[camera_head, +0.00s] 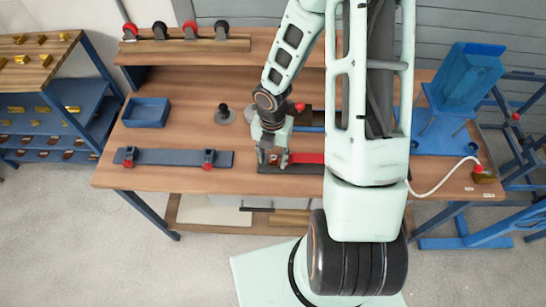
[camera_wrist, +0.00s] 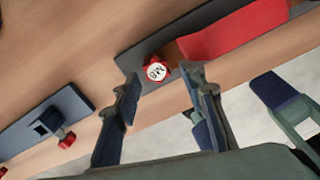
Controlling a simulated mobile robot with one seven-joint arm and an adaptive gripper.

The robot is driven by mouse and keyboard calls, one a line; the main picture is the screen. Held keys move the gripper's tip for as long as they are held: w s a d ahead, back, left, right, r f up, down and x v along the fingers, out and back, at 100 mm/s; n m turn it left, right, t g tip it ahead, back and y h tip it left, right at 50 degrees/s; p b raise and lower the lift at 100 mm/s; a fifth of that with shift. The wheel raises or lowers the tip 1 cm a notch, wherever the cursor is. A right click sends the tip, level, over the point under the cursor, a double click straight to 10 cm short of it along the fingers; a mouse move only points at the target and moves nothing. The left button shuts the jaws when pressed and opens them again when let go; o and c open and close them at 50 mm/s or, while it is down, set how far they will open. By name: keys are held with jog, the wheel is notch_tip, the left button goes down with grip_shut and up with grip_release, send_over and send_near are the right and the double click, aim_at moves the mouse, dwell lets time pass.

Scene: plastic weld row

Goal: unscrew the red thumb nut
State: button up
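A red thumb nut with a white marked face (camera_wrist: 157,71) sits on a dark plate (camera_wrist: 133,58), beside a red sheet (camera_wrist: 235,32), in the wrist view. My gripper (camera_wrist: 160,78) is open, its blue-padded fingertips apart with the nut between them in the picture. I cannot tell whether they touch it. In the head view my gripper (camera_head: 273,158) points down at the bench's front, left of the red sheet (camera_head: 309,158). The nut is hard to make out there among the fingers.
A blue-grey bar (camera_head: 180,157) with two red-knobbed clamps lies to the left on the wooden bench (camera_head: 180,185). A blue tray (camera_head: 146,112) and a dark round-based knob (camera_head: 224,114) stand behind it. A blue fixture (camera_head: 465,80) stands at the right. Several knobbed clamps line the back shelf.

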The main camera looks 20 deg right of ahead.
jog(key=m, duration=0.3)
jog(key=m+b, duration=0.1)
jog(key=shift+w+a+f+m, duration=0.15)
jog(key=shift+w+m, duration=0.1)
jog(key=shift+m, duration=0.15)
jog(key=m, duration=0.1)
jog(key=m+b, duration=0.1)
jog(key=m, duration=0.2)
jog(key=shift+w+m, duration=0.25)
jog(key=shift+m, duration=0.05)
jog(key=m+b, duration=0.1)
jog(key=m, duration=0.1)
jog(key=m+b, duration=0.1)
jog(key=m, duration=0.1)
jog(key=shift+w+a+m, duration=0.15)
jog(key=shift+w+m, duration=0.05)
jog(key=shift+m, duration=0.2)
jog(key=m+b, duration=0.1)
jog(key=m, duration=0.1)
jog(key=shift+w+m, duration=0.1)
jog(key=shift+m, duration=0.2)
jog(key=shift+r+m, duration=0.2)
jog(key=shift+m, duration=0.6)
